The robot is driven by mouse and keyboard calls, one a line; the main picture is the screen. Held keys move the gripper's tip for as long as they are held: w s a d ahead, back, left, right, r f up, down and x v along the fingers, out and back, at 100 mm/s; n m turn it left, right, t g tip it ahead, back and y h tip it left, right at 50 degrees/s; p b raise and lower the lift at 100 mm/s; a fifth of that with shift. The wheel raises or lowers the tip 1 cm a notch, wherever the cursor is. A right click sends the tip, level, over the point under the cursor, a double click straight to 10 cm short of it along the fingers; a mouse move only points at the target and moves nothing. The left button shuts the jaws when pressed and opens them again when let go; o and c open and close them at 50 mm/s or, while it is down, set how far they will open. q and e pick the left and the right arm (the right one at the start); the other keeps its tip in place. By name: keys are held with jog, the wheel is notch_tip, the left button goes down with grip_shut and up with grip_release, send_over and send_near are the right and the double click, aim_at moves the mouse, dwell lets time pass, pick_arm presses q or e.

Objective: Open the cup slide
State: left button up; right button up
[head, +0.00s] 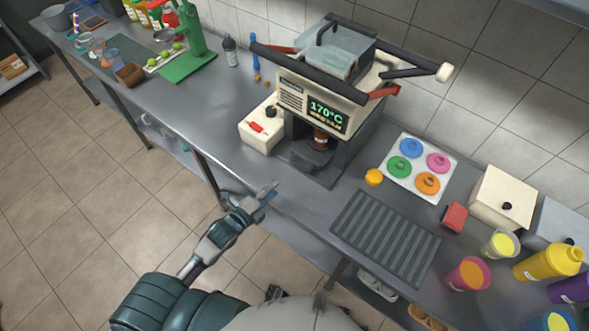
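A cream and black sealing machine (320,88) with a green 170°C display stands on the steel counter. Low in its front opening is the dark cup slide (305,157), and a brown cup-like item (320,139) shows just above it, under the display. How far the slide is in or out is hard to tell. My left gripper (270,191) is at the counter's front edge, in front of and to the left of the slide, apart from it. It looks empty, but its finger gap is too small to read. My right gripper is out of view.
A white box with a red switch (262,127) stands left of the slide. An orange-yellow item (374,177), a tray of coloured rings (418,167) and a grey ribbed mat (385,237) lie to the right. The counter between gripper and machine is clear.

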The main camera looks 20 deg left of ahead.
aim_at(297, 167)
pick_arm(q)
jog(key=x, duration=1.1)
jog(key=shift+w+d+b, duration=0.15)
jog(key=shift+d+b, duration=0.2)
jog(key=shift+w+d+f, duration=0.1)
jog(key=shift+w+f, duration=0.05)
jog(key=shift+w, duration=0.2)
jog(key=shift+w+f, duration=0.1)
jog(key=shift+w, duration=0.2)
grip_shut()
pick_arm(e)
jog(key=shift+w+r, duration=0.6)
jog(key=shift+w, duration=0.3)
